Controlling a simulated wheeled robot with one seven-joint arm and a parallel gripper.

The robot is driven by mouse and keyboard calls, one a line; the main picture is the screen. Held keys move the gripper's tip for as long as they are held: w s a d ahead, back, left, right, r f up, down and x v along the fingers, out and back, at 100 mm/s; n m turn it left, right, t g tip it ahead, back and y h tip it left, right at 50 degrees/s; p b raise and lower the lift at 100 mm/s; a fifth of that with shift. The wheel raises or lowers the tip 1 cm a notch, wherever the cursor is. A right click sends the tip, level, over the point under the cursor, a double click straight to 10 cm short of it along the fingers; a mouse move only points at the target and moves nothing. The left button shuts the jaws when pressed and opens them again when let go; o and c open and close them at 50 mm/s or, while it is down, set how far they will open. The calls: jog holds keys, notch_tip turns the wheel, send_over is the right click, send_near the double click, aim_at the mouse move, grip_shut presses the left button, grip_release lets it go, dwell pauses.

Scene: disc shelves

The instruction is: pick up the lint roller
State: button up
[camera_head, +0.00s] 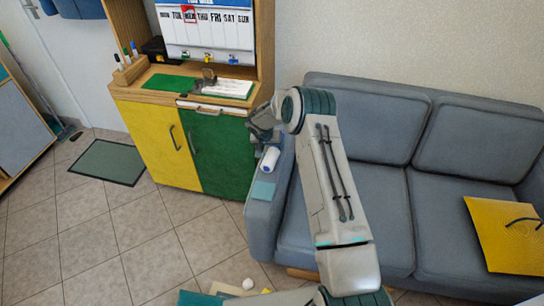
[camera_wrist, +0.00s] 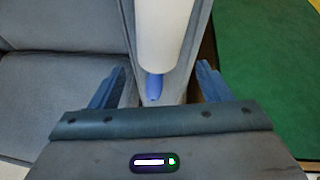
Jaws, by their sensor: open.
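The lint roller (camera_head: 269,159), a white roll with a blue part, lies on the left armrest of the grey-blue sofa. In the wrist view its white roll (camera_wrist: 164,35) and blue end (camera_wrist: 154,86) show between my two fingers, lengthwise to the view. My gripper (camera_wrist: 160,80) is open, one blue finger on each side of the roller, with no visible contact. In the head view my gripper (camera_head: 259,138) is just above and left of the roller, partly hidden by my arm. How far it is above the roller I cannot tell.
A light blue cloth or pad (camera_head: 263,191) lies on the armrest in front of the roller. The cabinet's green door (camera_head: 222,155) stands close on the left. The sofa seat (camera_head: 390,215) is mostly clear, with a yellow panel (camera_head: 505,235) at the right.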

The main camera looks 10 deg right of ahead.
aim_at(273, 148)
jog(key=shift+p+x, duration=0.4)
jog(key=shift+x, duration=1.9)
jog(key=shift+w+d+r, duration=0.1)
jog(key=shift+w+d, duration=0.05)
jog(key=c, duration=1.1)
